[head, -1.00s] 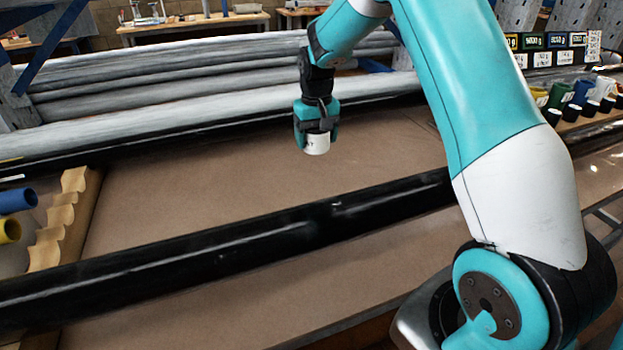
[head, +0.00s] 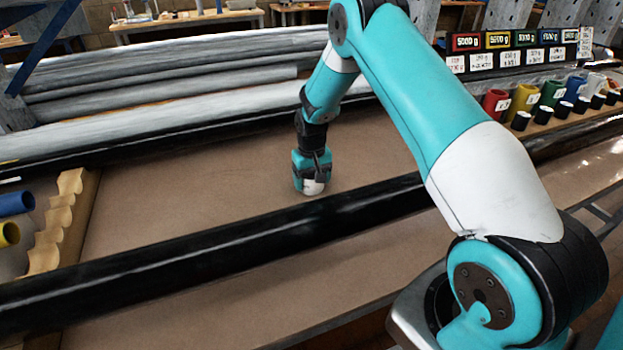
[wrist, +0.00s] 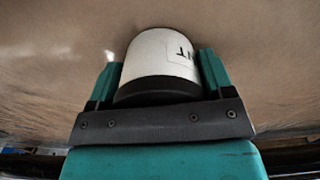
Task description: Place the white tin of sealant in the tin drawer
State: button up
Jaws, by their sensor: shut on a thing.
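The white tin (head: 312,187) is between the fingers of my gripper (head: 313,179), which is shut on it. In the wrist view the tin (wrist: 163,58) has a white body with a dark band at the gripper end and part of a printed label. My gripper's teal fingers (wrist: 163,78) stand on either side of it. The tin is low over the brown board (head: 230,190), behind the long black pipe; I cannot tell whether it touches the board. No tin drawer can be made out in these views.
A long black pipe (head: 220,250) crosses in front of the gripper. Grey pipes (head: 190,75) lie behind. A notched wooden rack (head: 62,220) is at left, near blue and yellow tubes. Coloured cups (head: 525,98) and labelled signs stand at right. The board left of the gripper is clear.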

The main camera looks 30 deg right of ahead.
jog(key=shift+f, duration=0.1)
jog(key=o, duration=0.6)
jog(key=shift+f, duration=0.1)
jog(key=o, duration=0.5)
